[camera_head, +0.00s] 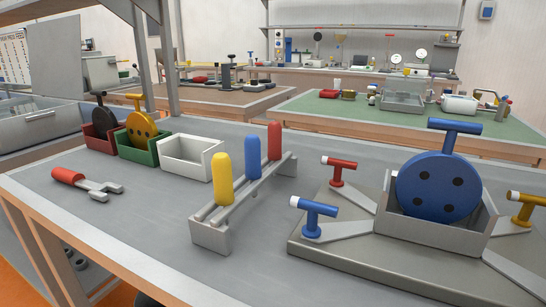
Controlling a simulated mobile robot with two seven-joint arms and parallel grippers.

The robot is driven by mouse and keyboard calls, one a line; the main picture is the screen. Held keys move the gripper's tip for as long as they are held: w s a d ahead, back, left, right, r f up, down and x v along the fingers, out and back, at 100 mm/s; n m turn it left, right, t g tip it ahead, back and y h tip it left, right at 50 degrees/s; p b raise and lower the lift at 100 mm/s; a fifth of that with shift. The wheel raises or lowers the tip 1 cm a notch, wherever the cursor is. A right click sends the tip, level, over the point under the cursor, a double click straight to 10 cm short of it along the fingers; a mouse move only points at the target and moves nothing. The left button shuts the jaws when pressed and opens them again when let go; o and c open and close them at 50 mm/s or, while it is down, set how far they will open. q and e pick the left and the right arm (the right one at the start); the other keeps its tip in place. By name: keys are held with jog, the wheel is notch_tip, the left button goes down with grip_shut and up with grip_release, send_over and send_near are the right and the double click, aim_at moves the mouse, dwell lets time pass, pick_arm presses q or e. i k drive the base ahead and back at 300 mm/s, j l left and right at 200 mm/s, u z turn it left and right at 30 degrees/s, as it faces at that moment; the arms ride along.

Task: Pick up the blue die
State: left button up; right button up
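The blue die (438,186) is a thick round disc with dark holes in its face and a blue T-shaped handle on top. It stands upright in an open grey metal holder (436,236) on a raised grey plate (345,261) at the right of the table. The holder hides its lower edge. Neither of my grippers is in view, and nothing is seen touching the die.
Clamp handles, blue (314,214), red (339,170) and yellow (525,207), surround the holder. A rack (211,236) holds yellow, blue and red rods. Red (100,139), green (137,153) and white (189,157) bins stand behind. A red-handled fork tool (87,184) lies left.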

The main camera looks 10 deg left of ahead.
aim_at(442, 187)
jog(key=i+l+u, duration=0.1)
jog(key=l+u, duration=0.15)
jog(key=u, duration=0.15)
jog(key=l+u, duration=0.6)
jog(key=u, duration=0.2)
